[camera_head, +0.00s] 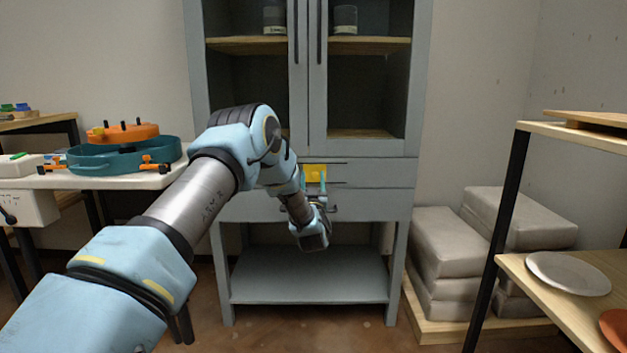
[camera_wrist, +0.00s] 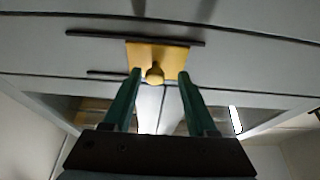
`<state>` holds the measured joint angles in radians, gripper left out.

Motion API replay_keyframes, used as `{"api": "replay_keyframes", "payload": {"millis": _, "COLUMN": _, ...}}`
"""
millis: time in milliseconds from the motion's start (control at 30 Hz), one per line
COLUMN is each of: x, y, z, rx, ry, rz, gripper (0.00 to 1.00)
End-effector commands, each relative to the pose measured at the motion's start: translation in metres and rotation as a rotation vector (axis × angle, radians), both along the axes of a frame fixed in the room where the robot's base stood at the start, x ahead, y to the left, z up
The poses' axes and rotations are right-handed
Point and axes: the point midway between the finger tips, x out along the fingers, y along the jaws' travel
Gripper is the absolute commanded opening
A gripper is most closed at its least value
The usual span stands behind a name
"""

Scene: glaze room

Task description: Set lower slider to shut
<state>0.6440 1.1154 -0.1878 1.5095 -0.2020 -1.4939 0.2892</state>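A yellow plate with a round knob (camera_head: 314,173) sits between two thin dark horizontal bars on the grey cabinet's lower front; it is the only slider-like part I can make out. In the wrist view the yellow plate (camera_wrist: 171,53) lies ahead, with its knob (camera_wrist: 155,75) between the green fingertips. My gripper (camera_wrist: 160,75) is open, one finger on each side of the knob, with visible gaps. In the head view my gripper (camera_head: 315,184) is in front of the cabinet, just below the plate. Part of the lower bar is hidden behind the fingers.
The grey cabinet (camera_head: 201,90) has glass doors above and an open bottom shelf (camera_head: 308,275). A table with a teal basin (camera_head: 125,156) stands at left. Stacked grey bags (camera_head: 450,245) and a wooden shelf with a plate (camera_head: 568,273) are at right.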

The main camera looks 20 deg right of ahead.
Motion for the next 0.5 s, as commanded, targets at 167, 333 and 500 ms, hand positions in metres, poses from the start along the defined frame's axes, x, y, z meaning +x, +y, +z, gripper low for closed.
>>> {"api": "replay_keyframes", "payload": {"millis": 167, "x": -0.002, "y": 0.0, "z": 0.0, "rx": 0.0, "ry": 0.0, "rz": -0.002, "gripper": 0.58}}
{"api": "replay_keyframes", "payload": {"millis": 333, "x": -0.017, "y": 0.006, "z": -0.007, "rx": 0.001, "ry": 0.003, "rz": -0.003, "gripper": 0.58}}
{"api": "replay_keyframes", "payload": {"millis": 500, "x": -0.045, "y": 0.019, "z": -0.02, "rx": 0.003, "ry": 0.004, "rz": -0.003, "gripper": 0.58}}
